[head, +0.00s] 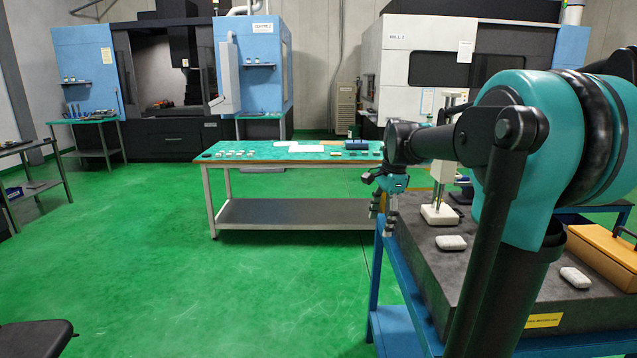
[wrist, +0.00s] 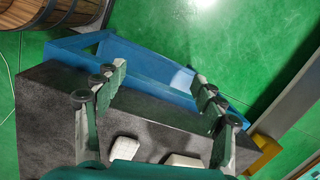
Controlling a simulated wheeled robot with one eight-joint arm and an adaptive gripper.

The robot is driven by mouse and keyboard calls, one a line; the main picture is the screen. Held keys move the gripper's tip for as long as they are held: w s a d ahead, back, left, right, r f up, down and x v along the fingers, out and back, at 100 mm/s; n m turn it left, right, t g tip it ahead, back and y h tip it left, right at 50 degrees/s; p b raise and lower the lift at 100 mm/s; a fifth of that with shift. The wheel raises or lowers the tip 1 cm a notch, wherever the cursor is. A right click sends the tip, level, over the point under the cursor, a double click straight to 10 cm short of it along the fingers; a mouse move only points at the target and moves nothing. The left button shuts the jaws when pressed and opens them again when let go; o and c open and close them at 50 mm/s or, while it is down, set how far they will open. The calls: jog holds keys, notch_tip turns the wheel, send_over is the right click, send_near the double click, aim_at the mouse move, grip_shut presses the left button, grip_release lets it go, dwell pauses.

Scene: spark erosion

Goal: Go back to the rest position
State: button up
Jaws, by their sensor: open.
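My gripper (head: 383,212) hangs at the end of my arm, at the left edge of the dark granite plate (head: 428,262) in the head view. Its fingers point down. In the wrist view my gripper (wrist: 157,80) has its two fingers spread wide, with nothing between them. The blue frame of the stand (wrist: 150,66) and the green floor show beyond the fingers. Two pale blocks lie on the plate, one nearer (head: 575,277) and one farther (head: 451,242). My arm hides part of the plate.
A measuring stand (head: 438,214) rises from the plate close to my gripper. An orange-brown box (head: 603,257) is at the right. A green-topped workbench (head: 270,157) stands behind, before blue and white machines. The green floor at the left is open.

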jog(key=s+d+f+n+t+h, duration=0.1)
jog(key=s+f+n+t, duration=0.2)
jog(key=s+f+n, duration=1.1)
jog(key=s+f, duration=0.5)
jog(key=f, duration=0.2)
jog(key=shift+s+d, duration=0.3)
